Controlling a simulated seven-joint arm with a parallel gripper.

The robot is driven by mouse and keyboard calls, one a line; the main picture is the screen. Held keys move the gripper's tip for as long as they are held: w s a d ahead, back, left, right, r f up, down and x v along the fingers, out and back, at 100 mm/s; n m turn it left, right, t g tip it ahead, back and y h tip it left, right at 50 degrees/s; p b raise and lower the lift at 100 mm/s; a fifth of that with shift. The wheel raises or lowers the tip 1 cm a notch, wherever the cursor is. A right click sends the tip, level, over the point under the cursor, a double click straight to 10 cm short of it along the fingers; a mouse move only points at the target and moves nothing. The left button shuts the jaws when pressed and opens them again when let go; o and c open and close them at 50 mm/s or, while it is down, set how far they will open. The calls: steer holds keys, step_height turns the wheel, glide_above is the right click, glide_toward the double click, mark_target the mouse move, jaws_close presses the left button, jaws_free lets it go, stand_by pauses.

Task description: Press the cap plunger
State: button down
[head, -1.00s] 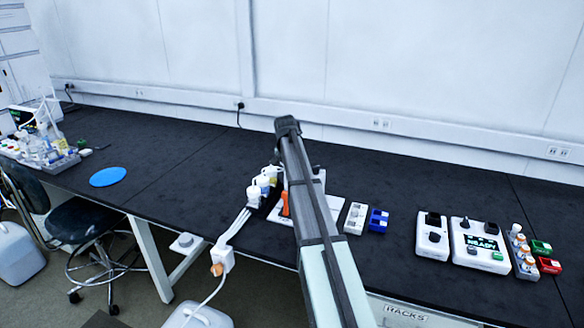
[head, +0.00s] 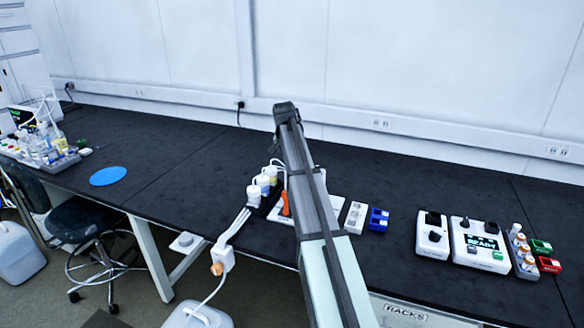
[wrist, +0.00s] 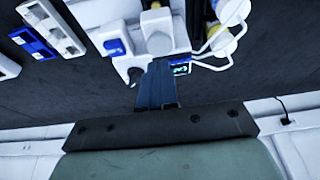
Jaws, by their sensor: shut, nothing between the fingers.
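In the wrist view my gripper (wrist: 157,82) has its dark fingers together. I cannot tell for certain which part is the cap plunger. In the head view my arm hides the gripper and most of this instrument's white base (head: 336,205); an orange part (head: 285,204) shows to the left of my arm.
White-capped bottles with tubes (head: 263,184) stand left of my arm. A white rack (head: 355,217) and a blue rack (head: 378,220) stand to the right. Farther right are a white READY unit (head: 481,244) and a vial rack (head: 524,257). The back bench is clear around the blue disc (head: 108,176).

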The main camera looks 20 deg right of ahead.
steer(key=v, duration=0.8)
stand_by(0.6)
